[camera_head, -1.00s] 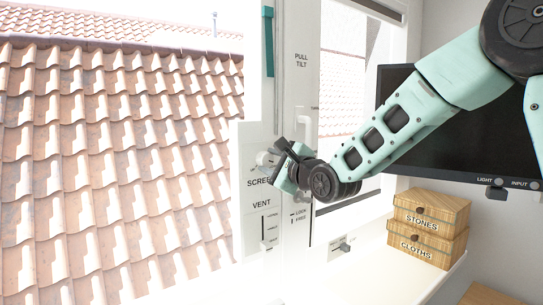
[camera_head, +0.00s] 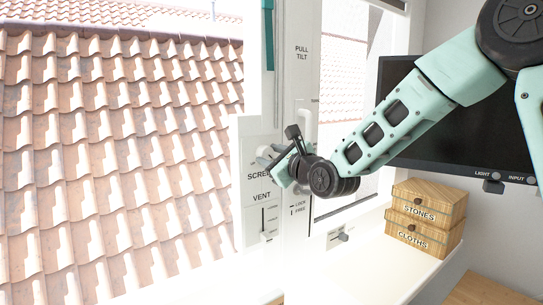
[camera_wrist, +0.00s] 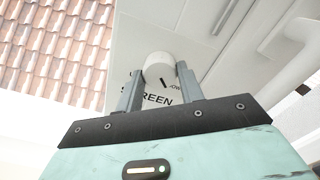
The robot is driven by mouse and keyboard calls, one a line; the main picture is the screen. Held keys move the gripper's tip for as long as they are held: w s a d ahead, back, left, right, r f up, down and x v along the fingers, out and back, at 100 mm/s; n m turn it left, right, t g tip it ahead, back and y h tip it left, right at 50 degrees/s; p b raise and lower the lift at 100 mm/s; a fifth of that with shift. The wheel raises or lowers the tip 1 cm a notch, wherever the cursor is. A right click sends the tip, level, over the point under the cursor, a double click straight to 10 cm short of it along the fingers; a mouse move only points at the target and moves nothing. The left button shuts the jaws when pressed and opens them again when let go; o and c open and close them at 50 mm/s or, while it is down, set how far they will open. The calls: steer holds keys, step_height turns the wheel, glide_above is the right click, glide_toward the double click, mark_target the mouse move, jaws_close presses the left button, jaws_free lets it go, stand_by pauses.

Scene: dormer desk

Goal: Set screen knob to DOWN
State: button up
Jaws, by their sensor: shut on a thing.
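The screen knob (camera_wrist: 159,66) is a round white knob on the white window panel, above the black SCREEN label (camera_wrist: 156,100). My gripper (camera_wrist: 160,76) is shut on it, one grey finger on each side. A short dark mark shows at the knob's lower edge, beside a partly hidden word ending that reads like "OW". The rest of the lettering around the knob is covered by the fingers. In the head view my gripper (camera_head: 270,157) is at the panel just above the SCREEN label, and it largely hides the knob.
Below is the VENT slider (camera_head: 263,234), with a LOCK/FREE marking to its right. A white window handle (camera_head: 304,127) stands close to the right of my gripper. A monitor (camera_head: 455,130) and wooden STONES and CLOTHS boxes (camera_head: 428,222) are at the right.

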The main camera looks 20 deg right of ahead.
steer(key=shift+f, duration=0.1)
steer(key=o, duration=1)
steer(key=shift+s, duration=0.1)
steer(key=shift+b+v, duration=2.75)
steer(key=shift+v, duration=5.9)
